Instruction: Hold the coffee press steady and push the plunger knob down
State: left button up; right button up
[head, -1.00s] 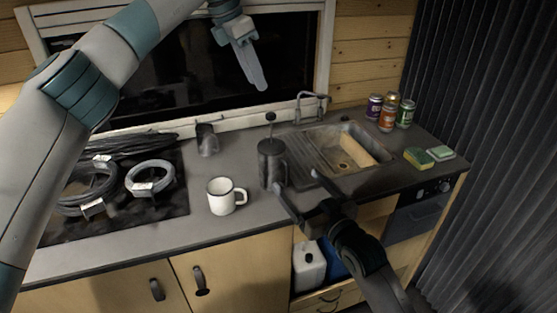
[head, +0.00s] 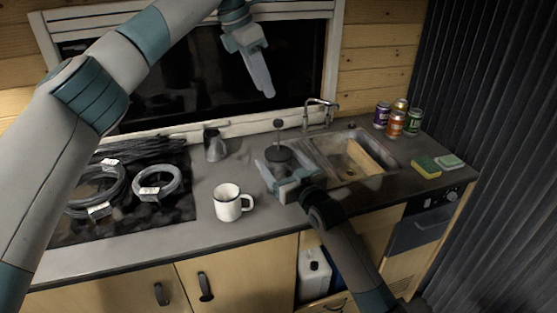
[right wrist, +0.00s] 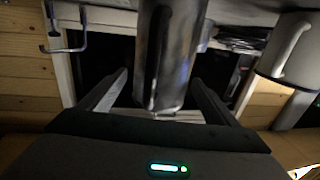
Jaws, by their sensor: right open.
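The dark metal coffee press (head: 281,156) stands upright on the counter left of the sink, its lower part hidden by my right gripper. Its plunger knob (head: 277,122) is raised on a thin rod above the lid. My right gripper (head: 287,166) is open, with a finger on each side of the press body. The right wrist view shows the press body (right wrist: 165,55) between the two spread fingers (right wrist: 160,82), with gaps still visible beside it. My left gripper (head: 262,82) is high in front of the window, above the press, fingers pointing down; its opening is unclear.
A white mug (head: 229,203) stands left of the press, near my right gripper. A small metal pitcher (head: 214,146) stands behind it. The sink (head: 352,160) and tap (head: 320,112) are to the right, with several cans and a sponge (head: 425,166) beyond. Cable coils lie on the stove.

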jog(key=shift+w+a, duration=0.3)
jog(key=shift+w, duration=0.25)
jog(key=c, duration=1.5)
pick_arm(q)
grip_shut()
pick_arm(e)
jog(key=shift+c, duration=0.4)
pick_arm(q)
jog(key=d+m+t, duration=0.1)
jog(key=m, duration=0.5)
jog(key=f+m+t+y, duration=0.1)
jog(key=m, duration=0.6)
jog(key=w+d+f+m+t+y, duration=0.1)
jog(key=m, duration=0.6)
jog(key=shift+d+f, duration=0.15)
jog(key=shift+d, duration=0.2)
jog(key=m, duration=0.2)
jog(key=d+m, duration=0.1)
jog(key=m, duration=0.2)
jog(key=shift+w+f+m+t, duration=0.1)
jog(key=shift+w+m+t, duration=0.05)
jog(key=shift+m+t, duration=0.2)
